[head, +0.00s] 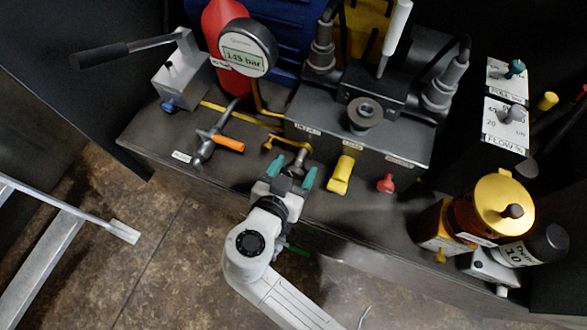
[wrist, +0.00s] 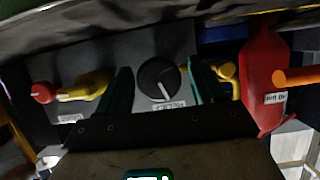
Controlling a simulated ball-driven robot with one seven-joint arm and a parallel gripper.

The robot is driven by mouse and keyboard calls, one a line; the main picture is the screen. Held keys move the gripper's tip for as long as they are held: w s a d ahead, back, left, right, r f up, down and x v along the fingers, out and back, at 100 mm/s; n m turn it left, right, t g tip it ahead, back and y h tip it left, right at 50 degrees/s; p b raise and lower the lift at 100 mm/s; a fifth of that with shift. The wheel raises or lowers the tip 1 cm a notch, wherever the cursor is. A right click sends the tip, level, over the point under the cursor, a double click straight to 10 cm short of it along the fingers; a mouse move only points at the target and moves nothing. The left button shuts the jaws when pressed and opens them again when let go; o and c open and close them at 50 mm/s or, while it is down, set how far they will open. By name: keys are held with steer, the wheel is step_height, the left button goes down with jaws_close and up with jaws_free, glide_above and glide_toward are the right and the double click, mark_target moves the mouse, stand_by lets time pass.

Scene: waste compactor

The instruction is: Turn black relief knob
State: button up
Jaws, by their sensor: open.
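The black relief knob (wrist: 157,79) is round with a white pointer line, on the dark front panel in the wrist view. A small label sits just below it there. My gripper (wrist: 162,84) is open, with one teal finger on each side of the knob in that view. No finger visibly touches the knob, and I cannot tell whether the tips reach around it. In the head view my gripper (head: 294,172) is at the front of the valve block (head: 330,147). I cannot make out the knob there; the gripper seems to hide it.
A yellow handle (head: 341,175) and a red knob (head: 387,183) stand right of my gripper. An orange-handled valve (head: 228,143) and a yellow pipe (head: 238,113) are to its left. A pressure gauge (head: 248,48) reads 145 bar.

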steer(key=shift+c, duration=0.3)
steer(key=c, duration=0.9)
steer(key=shift+r+n+h+p, duration=0.1)
steer(key=shift+n+h+p, duration=0.5)
steer(key=shift+n, duration=0.2)
steer(key=shift+a+n+g+h+p, duration=0.1)
steer(key=shift+n+g+h+p, duration=0.35)
steer(key=shift+n+h, duration=0.6)
steer(key=n+h, duration=0.2)
steer(key=n, duration=0.2)
steer(key=shift+a+n+p, duration=0.1)
steer(key=shift+n+p, duration=0.15)
steer(key=shift+p, duration=0.15)
steer(key=shift+f, duration=0.2)
